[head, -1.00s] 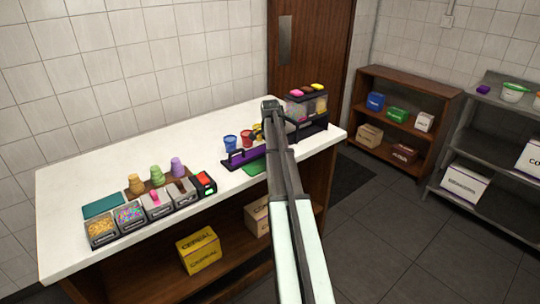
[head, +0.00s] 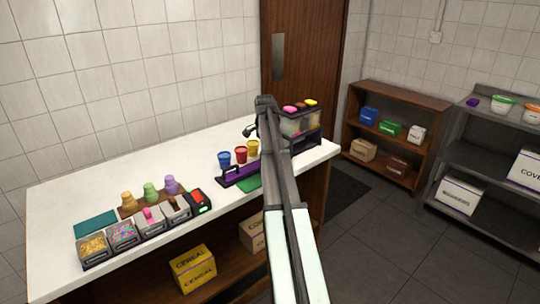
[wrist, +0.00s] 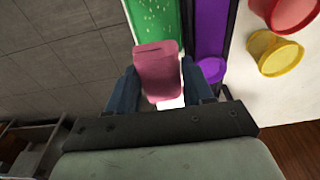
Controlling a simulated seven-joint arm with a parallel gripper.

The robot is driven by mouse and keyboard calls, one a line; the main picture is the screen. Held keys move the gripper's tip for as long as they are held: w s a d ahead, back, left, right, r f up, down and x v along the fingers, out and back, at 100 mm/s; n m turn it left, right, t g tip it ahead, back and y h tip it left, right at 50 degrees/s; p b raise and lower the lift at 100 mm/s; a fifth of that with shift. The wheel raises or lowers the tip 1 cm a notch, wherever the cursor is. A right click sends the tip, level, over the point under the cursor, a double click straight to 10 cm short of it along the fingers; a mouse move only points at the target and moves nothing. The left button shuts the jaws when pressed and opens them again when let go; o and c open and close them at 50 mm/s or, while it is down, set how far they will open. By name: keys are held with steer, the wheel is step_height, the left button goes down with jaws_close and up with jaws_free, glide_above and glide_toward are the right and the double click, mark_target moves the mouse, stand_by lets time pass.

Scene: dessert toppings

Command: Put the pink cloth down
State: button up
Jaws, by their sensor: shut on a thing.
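The pink cloth (wrist: 158,65) is held between the blue fingers of my gripper (wrist: 160,78) in the wrist view. It looks like a small folded pad. In that view it overlaps the near end of a green mat (wrist: 150,22) with pale specks; I cannot tell whether it touches anything below. In the head view my arm reaches over the right part of the white counter (head: 100,170). The cloth and fingertips cannot be made out there, and the arm covers part of the counter. The green mat shows at the counter's front edge (head: 247,183).
A purple rack (head: 240,175) lies beside the mat, with blue (head: 224,160), red (head: 240,155) and yellow (head: 252,148) cups behind it. A dispenser (head: 303,125) stands to the right. Topping bins (head: 123,235) line the left front. The counter's back left is clear.

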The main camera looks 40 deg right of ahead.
stand_by(0.4)
steer(key=shift+s+d, duration=0.1)
steer(key=shift+d, duration=0.05)
steer(key=s+d+r, duration=0.2)
steer(key=d+r, duration=0.7)
steer(key=d, duration=0.2)
steer(key=f, duration=1.7)
steer(key=shift+w+d+f, duration=0.1)
steer(key=shift+w+d, duration=0.1)
steer(key=shift+f, duration=0.1)
steer(key=o, duration=1)
